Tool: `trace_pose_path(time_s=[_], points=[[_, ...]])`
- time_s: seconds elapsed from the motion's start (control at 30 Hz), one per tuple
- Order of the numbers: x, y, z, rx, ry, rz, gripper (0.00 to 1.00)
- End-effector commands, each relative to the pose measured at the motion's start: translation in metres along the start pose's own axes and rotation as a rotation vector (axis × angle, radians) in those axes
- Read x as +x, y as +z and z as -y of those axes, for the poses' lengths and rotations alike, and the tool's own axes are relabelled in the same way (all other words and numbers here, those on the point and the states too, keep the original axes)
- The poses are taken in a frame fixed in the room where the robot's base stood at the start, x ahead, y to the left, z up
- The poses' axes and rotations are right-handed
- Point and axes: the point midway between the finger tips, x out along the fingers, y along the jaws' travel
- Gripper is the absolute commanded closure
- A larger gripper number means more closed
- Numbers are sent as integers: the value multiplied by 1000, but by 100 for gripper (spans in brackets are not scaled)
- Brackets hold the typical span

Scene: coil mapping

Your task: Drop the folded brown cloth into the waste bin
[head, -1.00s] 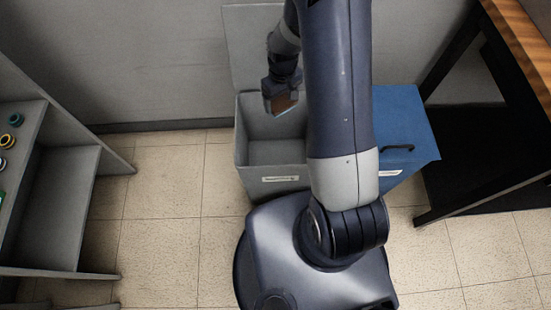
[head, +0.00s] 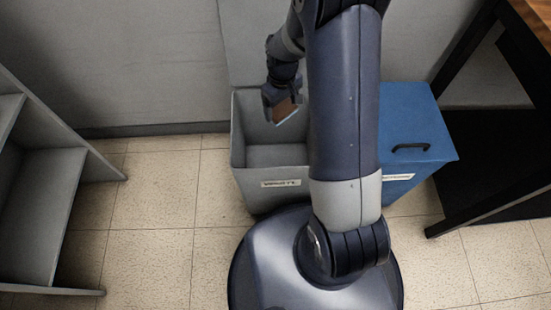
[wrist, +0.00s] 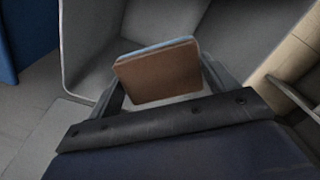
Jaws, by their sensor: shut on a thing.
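The folded brown cloth (wrist: 158,77) is held in my gripper (wrist: 165,95), its brown face and a pale blue edge showing in the wrist view. In the head view my gripper (head: 282,106) is shut on the cloth (head: 284,111) over the opening of the open grey bin (head: 238,150). The bin has a label on its front and its lid stands up against the wall. Its visible inside looks empty. My arm hides the bin's right side. The wrist view shows grey bin walls (wrist: 85,45) around the cloth.
A blue bin (head: 420,135) with a shut lid and black handle stands just right of the grey one. A grey shelf (head: 60,200) is at the left. A wood-topped table (head: 535,22) with a dark frame is at the right. Tiled floor between shelf and bin is clear.

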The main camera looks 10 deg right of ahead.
Motion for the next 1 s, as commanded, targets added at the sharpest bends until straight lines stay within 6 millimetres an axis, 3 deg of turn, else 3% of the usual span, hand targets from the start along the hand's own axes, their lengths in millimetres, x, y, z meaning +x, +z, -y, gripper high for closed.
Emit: trace_pose_path(time_s=[0.03,0.23,0.6,0.63,0.83,1.0], points=[[12,0,0,0,0,1,40],[34,0,0,0,-1,1,40],[38,0,0,1,0,1,40],[38,0,0,1,0,1,17],[38,0,0,0,0,1,0],[38,0,0,1,0,1,0]])
